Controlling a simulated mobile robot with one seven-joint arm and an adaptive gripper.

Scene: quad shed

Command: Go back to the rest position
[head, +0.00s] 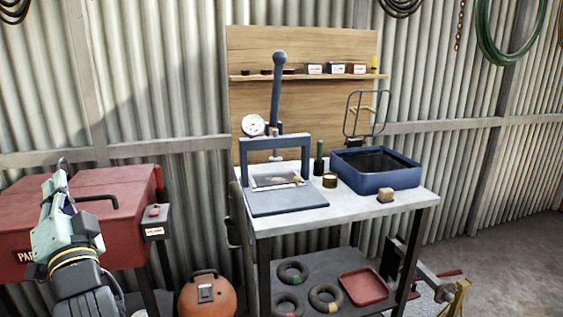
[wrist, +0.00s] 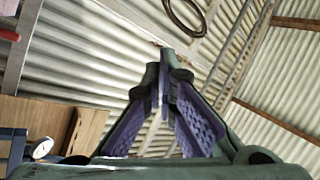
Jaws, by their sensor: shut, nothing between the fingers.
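My gripper shows in the wrist view (wrist: 164,70) with its two purple-padded fingers brought together at the tips and nothing between them. It points up toward the corrugated wall and roof. In the head view my arm is at the lower left, in front of the red cabinet (head: 95,182); the fingertips are hard to make out there. The gripper is well to the left of the workbench (head: 330,208) and touches nothing that I can see.
On the bench stand a blue press frame (head: 243,160) with a tall lever (head: 276,95), a blue bin (head: 375,178), a dark bottle (head: 319,160), a tin (head: 330,180) and a small tan block (head: 386,195). An orange tank (head: 205,298) stands on the floor. Open floor lies at the right.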

